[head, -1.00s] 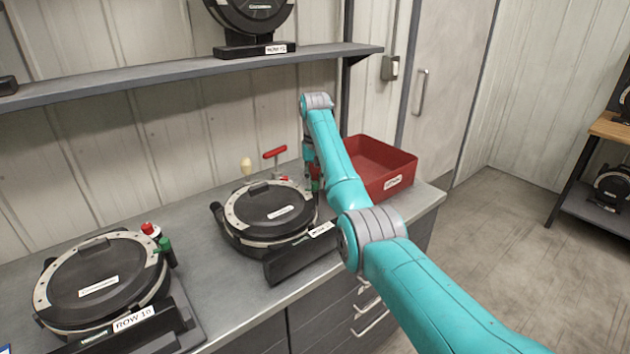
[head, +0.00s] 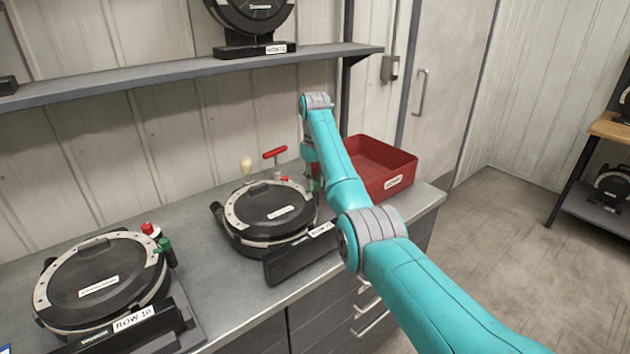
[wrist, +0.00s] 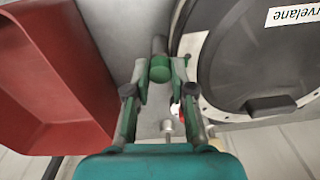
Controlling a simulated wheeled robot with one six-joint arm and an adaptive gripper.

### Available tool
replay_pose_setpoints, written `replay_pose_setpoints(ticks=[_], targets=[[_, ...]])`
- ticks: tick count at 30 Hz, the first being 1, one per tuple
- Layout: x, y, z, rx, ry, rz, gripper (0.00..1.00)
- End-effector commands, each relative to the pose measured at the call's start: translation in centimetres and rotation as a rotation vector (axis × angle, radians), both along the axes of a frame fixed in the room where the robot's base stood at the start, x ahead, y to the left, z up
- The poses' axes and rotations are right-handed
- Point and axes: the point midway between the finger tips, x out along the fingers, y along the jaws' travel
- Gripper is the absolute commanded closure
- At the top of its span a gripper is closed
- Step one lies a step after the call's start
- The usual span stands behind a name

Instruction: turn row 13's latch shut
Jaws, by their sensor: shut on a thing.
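The middle black seed meter (head: 270,212) sits on the counter with its lid down. Its front label (head: 321,229) begins with "ROW", but the number is too small to read for sure. In the wrist view the meter (wrist: 252,62) is at the right, with a pale rim. A green latch knob (wrist: 160,70) stands beside the rim. My gripper (wrist: 160,66) is shut on this knob, one finger on each side. In the head view my arm mostly hides the gripper and knob at the meter's right edge.
A red bin (head: 380,167) stands close right of my gripper. A red T-handle (head: 275,153) and a cream knob (head: 246,166) rise behind the meter. Another meter (head: 100,280), with red and green knobs, sits at the left. A shelf (head: 180,73) runs above.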

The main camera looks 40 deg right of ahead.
Motion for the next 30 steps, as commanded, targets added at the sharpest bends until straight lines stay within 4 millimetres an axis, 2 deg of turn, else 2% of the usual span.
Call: replay_pose_setpoints(ticks=[5,6,8,20,30], targets=[[0.01,0.0,0.01,0.0,0.0,0.0,1.0],[0.0,0.0,0.01,0.0,0.0,0.0,0.67],[0.01,0.0,0.01,0.0,0.0,0.0,0.52],[0.0,0.0,0.01,0.0,0.0,-0.019,0.51],[0.0,-0.02,0.0,0.0,0.0,-0.278,0.51]])
